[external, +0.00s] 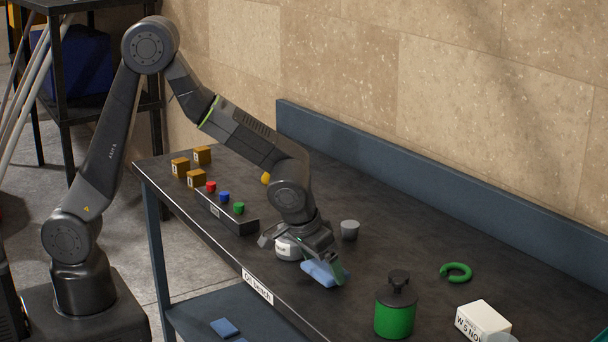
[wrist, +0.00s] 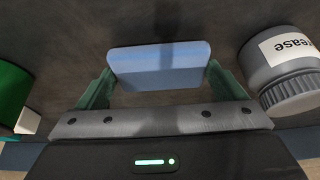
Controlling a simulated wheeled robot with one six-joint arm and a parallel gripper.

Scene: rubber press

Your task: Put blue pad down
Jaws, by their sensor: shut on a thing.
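The blue pad (external: 322,273) is a flat light-blue block at the front part of the dark bench top. My gripper (external: 312,262) is shut on it from above. In the wrist view the blue pad (wrist: 160,66) spans the gap between the two green fingertips of my gripper (wrist: 159,78), touching both. I cannot tell whether the pad's underside touches the bench. Part of the pad is hidden by the gripper in the external view.
More blue pads (external: 225,327) lie on the lower shelf.

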